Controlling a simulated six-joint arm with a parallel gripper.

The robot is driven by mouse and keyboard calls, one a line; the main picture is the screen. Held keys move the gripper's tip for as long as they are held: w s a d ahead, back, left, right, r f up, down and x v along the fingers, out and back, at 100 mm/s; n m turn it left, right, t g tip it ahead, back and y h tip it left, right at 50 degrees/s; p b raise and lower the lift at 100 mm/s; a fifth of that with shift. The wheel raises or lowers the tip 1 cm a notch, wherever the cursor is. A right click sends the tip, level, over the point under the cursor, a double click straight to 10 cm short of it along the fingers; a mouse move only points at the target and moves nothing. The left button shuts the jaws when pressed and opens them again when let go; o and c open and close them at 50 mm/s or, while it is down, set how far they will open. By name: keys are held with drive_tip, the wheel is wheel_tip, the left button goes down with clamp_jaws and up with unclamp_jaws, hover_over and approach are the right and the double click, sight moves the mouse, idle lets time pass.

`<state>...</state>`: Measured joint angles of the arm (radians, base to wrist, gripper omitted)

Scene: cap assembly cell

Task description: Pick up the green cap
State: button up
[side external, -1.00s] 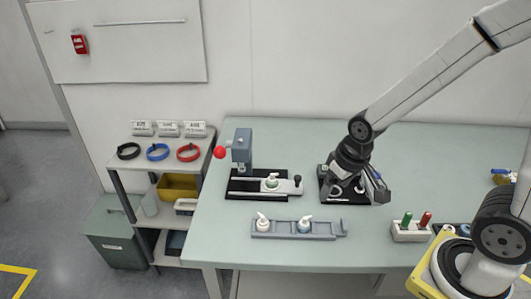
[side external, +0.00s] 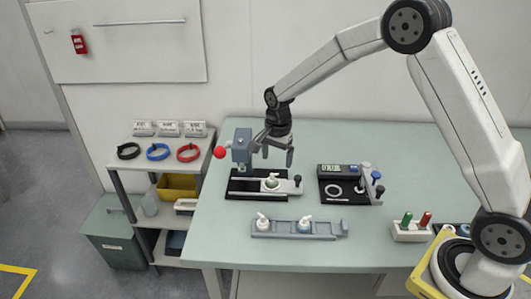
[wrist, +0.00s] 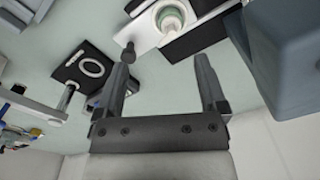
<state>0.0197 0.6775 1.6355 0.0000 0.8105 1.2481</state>
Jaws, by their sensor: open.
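A small pale green part with a white top, apparently the green cap (side external: 272,181), sits on the sliding plate of a press fixture (side external: 245,190). In the wrist view the same part (wrist: 171,18) shows at the top edge as a white disc with a green ring, partly cut off. My gripper (side external: 277,155) hangs above and slightly behind it, beside the press head, with its fingers pointing down. The fingers (wrist: 165,60) are apart with nothing between them. The cap lies beyond the fingertips and does not touch them.
The grey press head (side external: 242,148) with a red ball handle (side external: 219,152) stands close left of my gripper. A black gauge station (side external: 349,184) is to the right. A grey rail (side external: 325,229) holds two white-topped parts in front. A shelf with coloured rings (side external: 157,152) is at left.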

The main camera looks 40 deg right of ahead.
sight(272, 174)
drive_tip(key=shift+w+f+m, duration=0.35)
drive_tip(key=shift+w+m, duration=0.25)
drive_tip(key=shift+w, duration=0.15)
drive_tip(key=shift+f, duration=0.1)
drive_tip(key=shift+f, duration=1.25)
drive_tip(key=shift+a+f, duration=0.15)
drive_tip(key=shift+f, duration=2.45)
drive_tip(key=shift+w, duration=0.1)
drive_tip(key=c, duration=1)
drive_tip(key=shift+o, duration=0.2)
